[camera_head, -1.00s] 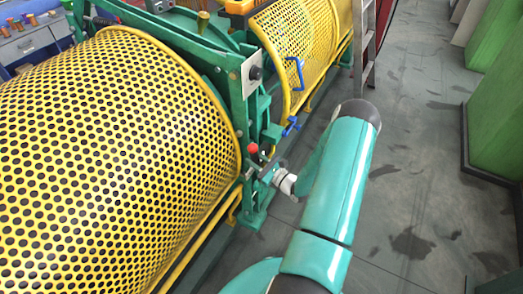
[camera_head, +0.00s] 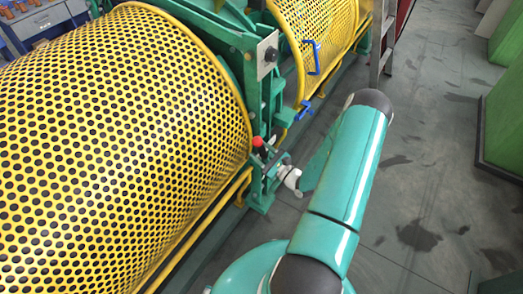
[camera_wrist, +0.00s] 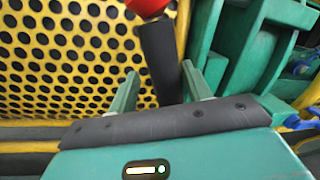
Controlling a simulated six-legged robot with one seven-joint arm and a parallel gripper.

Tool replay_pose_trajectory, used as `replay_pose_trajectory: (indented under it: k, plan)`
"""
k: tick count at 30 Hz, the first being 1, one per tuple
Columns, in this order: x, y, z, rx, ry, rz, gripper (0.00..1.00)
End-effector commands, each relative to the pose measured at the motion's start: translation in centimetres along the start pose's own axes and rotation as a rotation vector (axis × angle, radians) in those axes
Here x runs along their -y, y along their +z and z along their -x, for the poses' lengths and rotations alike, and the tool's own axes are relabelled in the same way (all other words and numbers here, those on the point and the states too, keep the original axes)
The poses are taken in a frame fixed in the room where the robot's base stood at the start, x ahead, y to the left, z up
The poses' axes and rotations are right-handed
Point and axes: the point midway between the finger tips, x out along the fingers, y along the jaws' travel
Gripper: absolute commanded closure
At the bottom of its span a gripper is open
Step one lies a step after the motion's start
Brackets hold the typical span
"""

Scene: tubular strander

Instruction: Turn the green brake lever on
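The brake lever has a red knob (camera_head: 258,141) on a dark shaft (camera_wrist: 160,58). It stands at the machine's green frame, beside the end of the yellow perforated guard. In the wrist view the red knob (camera_wrist: 146,5) is cut off by the top edge, and the shaft leans slightly. My gripper (camera_wrist: 160,85) has its two green fingers spread on either side of the shaft, with gaps visible. In the head view my gripper (camera_head: 272,166) is small beside the lever, partly hidden by my arm. The lever's lower end is hidden.
The yellow perforated guard (camera_head: 120,150) fills the left. The green machine frame (camera_head: 240,75) stands behind the lever. A blue handle (camera_head: 313,58) is on the farther guard, near a ladder (camera_head: 382,40). Open grey floor (camera_head: 430,130) lies to the right.

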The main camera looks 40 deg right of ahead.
Motion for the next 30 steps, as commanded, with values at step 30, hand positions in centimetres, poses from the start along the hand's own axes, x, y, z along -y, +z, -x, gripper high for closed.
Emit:
replay_pose_trajectory:
  k: [30]
  plan:
    - [0.1, 0.0, 13.0, 0.0, -0.003, 0.001, 0.51]
